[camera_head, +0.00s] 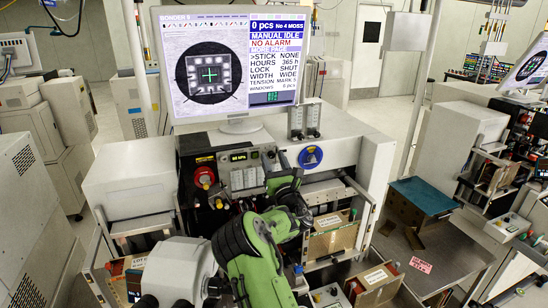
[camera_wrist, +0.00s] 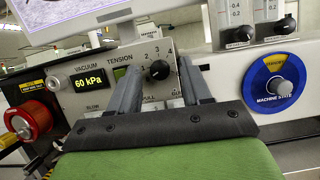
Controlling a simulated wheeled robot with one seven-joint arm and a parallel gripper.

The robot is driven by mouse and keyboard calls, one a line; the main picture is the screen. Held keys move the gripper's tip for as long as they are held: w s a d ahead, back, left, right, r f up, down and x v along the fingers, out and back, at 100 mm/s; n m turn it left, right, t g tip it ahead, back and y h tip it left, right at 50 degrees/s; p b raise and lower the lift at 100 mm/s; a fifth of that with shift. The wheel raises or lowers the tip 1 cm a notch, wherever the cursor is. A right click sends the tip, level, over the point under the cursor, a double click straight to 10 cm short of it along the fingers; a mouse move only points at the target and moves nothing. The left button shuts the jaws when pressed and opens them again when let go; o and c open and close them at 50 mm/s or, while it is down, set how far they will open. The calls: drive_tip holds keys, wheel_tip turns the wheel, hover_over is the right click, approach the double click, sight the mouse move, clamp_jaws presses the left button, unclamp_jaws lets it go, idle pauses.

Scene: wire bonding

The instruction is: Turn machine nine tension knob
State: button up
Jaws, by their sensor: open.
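The tension knob (camera_wrist: 159,70) is a small black knob on the grey front panel (camera_wrist: 85,100), right of the printed word TENSION, with the numbers 2 and 3 above it. My gripper (camera_wrist: 161,77) is open, its two grey fingers on either side of the knob in the wrist view. I cannot tell whether either finger touches it. In the head view my gripper (camera_head: 277,170) is at the machine's front panel (camera_head: 237,170), and the knob is hard to make out there. The monitor (camera_head: 236,66) reads BONDER 9, with TENSION at MARK 5.
A red knob (camera_wrist: 28,118) is at the panel's left, by the 60 kPa display (camera_wrist: 89,81). A large blue MACHINE STATE dial (camera_wrist: 280,87) is to the right. Gauges (camera_wrist: 277,17) stand above it.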

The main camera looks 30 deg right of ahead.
clamp_jaws()
